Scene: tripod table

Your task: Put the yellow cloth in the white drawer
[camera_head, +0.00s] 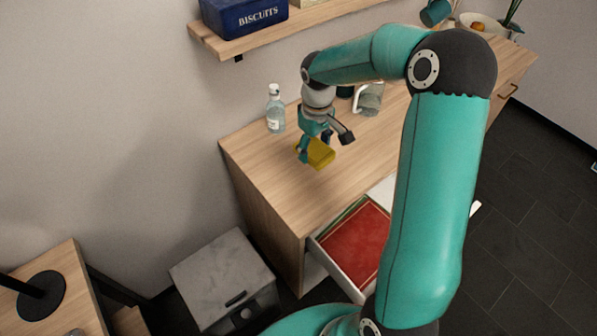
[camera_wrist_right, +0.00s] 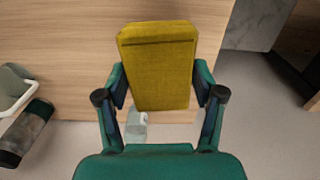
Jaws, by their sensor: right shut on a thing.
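The yellow cloth (camera_head: 319,154) is a folded block at the left part of the wooden cabinet top. My right gripper (camera_head: 315,147) is shut on it from above. In the right wrist view the cloth (camera_wrist_right: 158,65) sits between the two fingers of the right gripper (camera_wrist_right: 160,95). Whether it touches the top or is slightly lifted I cannot tell. The white drawer (camera_head: 335,262) is pulled out of the cabinet front, below the top. A red item (camera_head: 357,243) lies in it. My right arm covers the drawer's right side. My left gripper is not in view.
A clear bottle (camera_head: 275,110) and a glass jug (camera_head: 369,99) stand at the back of the cabinet top (camera_head: 262,160). A shelf (camera_head: 255,38) with a blue biscuit tin (camera_head: 243,14) hangs above. A grey box (camera_head: 222,277) stands on the floor left of the drawer.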

